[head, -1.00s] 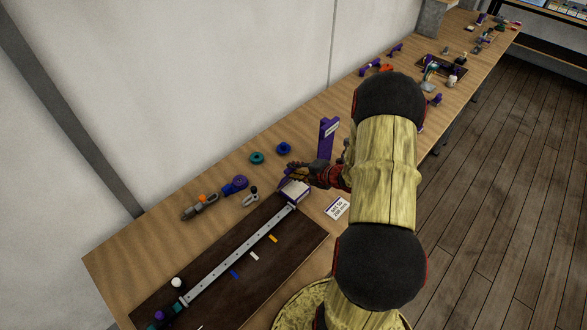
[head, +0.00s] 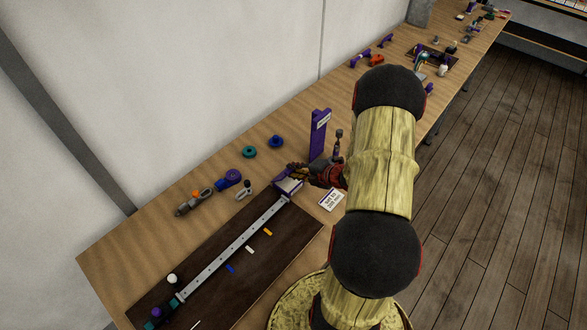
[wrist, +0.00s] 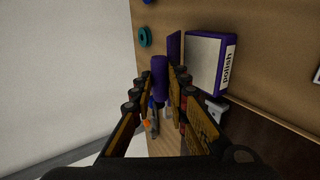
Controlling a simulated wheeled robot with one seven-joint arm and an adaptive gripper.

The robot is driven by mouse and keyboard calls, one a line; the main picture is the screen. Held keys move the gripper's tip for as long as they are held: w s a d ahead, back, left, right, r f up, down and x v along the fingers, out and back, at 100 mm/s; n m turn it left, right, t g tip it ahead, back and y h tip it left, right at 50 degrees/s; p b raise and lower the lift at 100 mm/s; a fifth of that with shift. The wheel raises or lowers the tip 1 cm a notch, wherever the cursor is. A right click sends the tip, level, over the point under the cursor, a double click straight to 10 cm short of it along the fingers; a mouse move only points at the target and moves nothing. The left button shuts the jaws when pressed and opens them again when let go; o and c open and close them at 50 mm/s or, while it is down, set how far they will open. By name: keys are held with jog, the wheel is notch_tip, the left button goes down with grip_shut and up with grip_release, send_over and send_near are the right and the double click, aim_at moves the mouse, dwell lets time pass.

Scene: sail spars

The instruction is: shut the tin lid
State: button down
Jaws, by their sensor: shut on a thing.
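The polish tin (head: 290,187) is a purple box with a pale top face, standing at the far end of the dark board. In the wrist view the tin (wrist: 205,62) shows its purple rim and a white "polish" label, just right of my fingers. A thin purple panel (wrist: 174,45), apparently the lid nearly edge-on, rises along the tin's left side. My gripper (wrist: 160,80) is shut on a rounded purple piece that looks like part of the lid. In the head view my gripper (head: 298,170) is at the tin's upper side; the fingertips are hard to make out.
A tall purple stand (head: 318,135) is close behind my gripper. A white card (head: 331,199) lies right of the tin. A metal rail (head: 235,243) runs along the dark board (head: 275,255). Teal (head: 249,152) and blue (head: 276,141) rings and a grey tool (head: 195,205) lie near the wall.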

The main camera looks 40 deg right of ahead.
jog(key=shift+s+f, duration=0.65)
jog(key=shift+f, duration=0.1)
jog(key=shift+s+f+b, duration=0.65)
jog(key=shift+s+f, duration=0.15)
jog(key=shift+f, duration=0.3)
jog(key=shift+s+f, duration=0.1)
jog(key=c, duration=1.7)
grip_release()
jog(key=shift+d, duration=0.1)
jog(key=shift+o, duration=0.2)
